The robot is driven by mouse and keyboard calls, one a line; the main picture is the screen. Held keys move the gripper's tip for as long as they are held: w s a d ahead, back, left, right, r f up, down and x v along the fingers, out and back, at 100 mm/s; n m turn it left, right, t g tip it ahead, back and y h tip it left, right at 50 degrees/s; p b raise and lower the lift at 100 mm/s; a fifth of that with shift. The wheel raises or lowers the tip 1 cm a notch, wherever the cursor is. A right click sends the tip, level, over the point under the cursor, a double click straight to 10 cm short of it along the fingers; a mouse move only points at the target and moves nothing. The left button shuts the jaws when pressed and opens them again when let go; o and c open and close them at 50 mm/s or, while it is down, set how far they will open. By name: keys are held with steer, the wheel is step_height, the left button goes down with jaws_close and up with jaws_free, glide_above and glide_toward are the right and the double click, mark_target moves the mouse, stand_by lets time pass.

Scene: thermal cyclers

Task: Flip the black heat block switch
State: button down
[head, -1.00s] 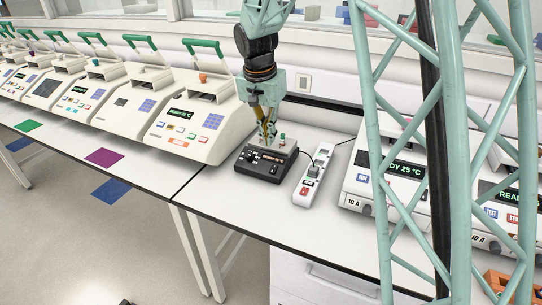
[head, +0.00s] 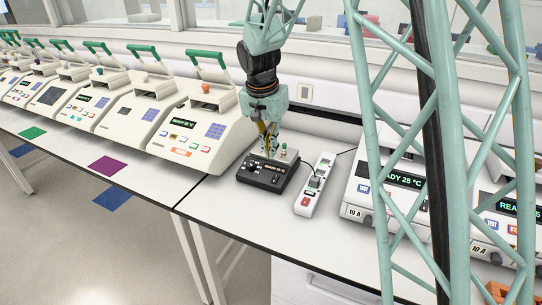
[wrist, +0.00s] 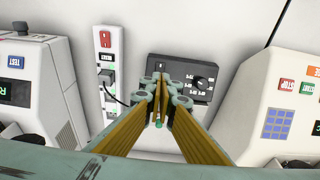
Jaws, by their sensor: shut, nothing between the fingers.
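The black heat block (head: 262,178) is a small dark box on the white bench, between the row of cyclers and a white power strip (head: 315,185). My gripper (head: 270,155) points down, shut and empty, right at or just above the block's top. The fingers (wrist: 160,90) hide part of the panel. I cannot make out the switch or whether the fingers touch it.
White cyclers with green handles (head: 212,125) stand in a row to the left. Another cycler (head: 385,195) stands right of the power strip, partly behind a green lattice column. A plug and dark cord sit on the strip (wrist: 106,75).

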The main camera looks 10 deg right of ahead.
mark_target(275, 179)
steer(key=shift+b+x, duration=0.45)
steer(key=shift+x, duration=6.1)
steer(key=shift+f, duration=0.15)
steer(key=shift+s+a+f+b, duration=0.1)
steer(key=shift+f+b, duration=0.35)
steer(key=shift+b, duration=0.8)
steer(key=shift+s+a+f+b, duration=0.1)
steer(key=shift+s+f+b, duration=0.3)
steer(key=shift+b, duration=0.3)
steer(key=shift+r, duration=0.1)
steer(key=shift+w+d+r+p, duration=0.3)
steer(key=shift+w+r, duration=0.15)
steer(key=shift+w, duration=0.1)
steer(key=shift+w+d+r, duration=0.1)
steer(key=shift+w+d, duration=0.1)
steer(key=shift+w, duration=0.1)
